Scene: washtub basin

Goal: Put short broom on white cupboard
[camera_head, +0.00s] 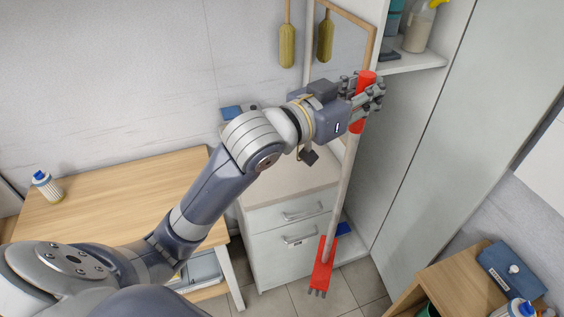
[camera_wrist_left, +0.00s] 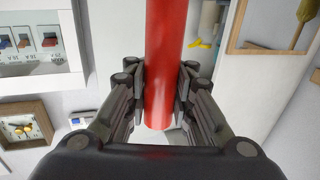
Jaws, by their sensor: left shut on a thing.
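The short broom has a red grip, a pale stick (camera_head: 343,185) and a red head (camera_head: 323,262). It hangs nearly upright, slightly tilted, head down in front of the cabinets. My left gripper (camera_head: 366,92) is shut around the red grip near its top end. In the left wrist view the red grip (camera_wrist_left: 164,65) stands between both fingers. A low white cupboard with drawers (camera_head: 290,220) and a beige top stands behind the broom. A tall white cupboard (camera_head: 440,150) stands to the right. I cannot tell which one is meant. My right gripper is not in view.
A wooden table (camera_head: 110,195) with a small bottle (camera_head: 47,186) is at the left. A wooden stand (camera_head: 455,285) with a blue case (camera_head: 511,268) is at lower right. A framed mirror (camera_head: 345,45) and a hanging brush (camera_head: 287,45) are behind. A shelf (camera_head: 410,62) holds bottles.

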